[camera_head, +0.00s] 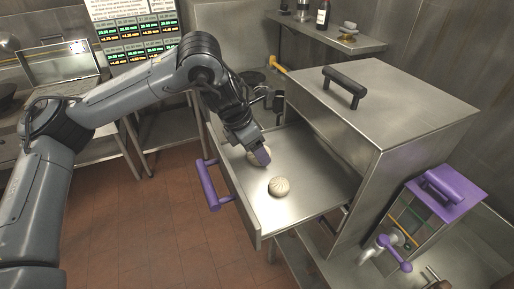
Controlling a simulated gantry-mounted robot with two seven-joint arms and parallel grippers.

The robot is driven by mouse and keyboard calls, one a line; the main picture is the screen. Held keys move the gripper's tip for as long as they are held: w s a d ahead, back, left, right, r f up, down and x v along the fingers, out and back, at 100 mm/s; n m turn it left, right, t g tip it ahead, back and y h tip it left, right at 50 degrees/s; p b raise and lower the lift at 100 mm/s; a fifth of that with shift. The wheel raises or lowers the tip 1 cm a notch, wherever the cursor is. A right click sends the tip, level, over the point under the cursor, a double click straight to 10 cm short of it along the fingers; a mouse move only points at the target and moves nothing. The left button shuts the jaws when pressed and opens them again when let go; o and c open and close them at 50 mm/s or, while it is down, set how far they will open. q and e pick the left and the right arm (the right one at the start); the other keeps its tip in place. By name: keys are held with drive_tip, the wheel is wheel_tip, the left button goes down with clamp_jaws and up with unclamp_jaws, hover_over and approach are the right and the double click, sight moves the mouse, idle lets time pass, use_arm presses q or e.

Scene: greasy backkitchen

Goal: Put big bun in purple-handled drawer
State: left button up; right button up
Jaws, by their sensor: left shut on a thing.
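The purple-handled drawer (318,165) is pulled open from a metal cabinet, with its purple handle (208,186) on the front at the left. My left gripper (261,154) reaches down into the drawer at its far left part. It is shut on a pale bun (252,158), which is mostly hidden by the fingers. A second pale, ridged bun (279,186) lies on the drawer floor, nearer the camera and apart from the gripper. I cannot tell which bun is bigger, or whether the held bun touches the drawer floor. My right gripper is not in view.
The cabinet (410,110) has a black handle (344,87) on top. A purple-lidded dispenser (447,191) with a purple tap lever stands at right. A shelf (330,36) with a bottle (323,14) is at the back. Tiled floor (150,225) is clear left of the drawer.

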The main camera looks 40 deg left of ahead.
use_arm(q)
drive_tip(key=o, duration=1.1)
drive_tip(key=shift+c, duration=0.2)
drive_tip(key=shift+r, duration=0.1)
drive_tip(key=p+v, duration=0.3)
drive_tip(key=v, duration=0.9)
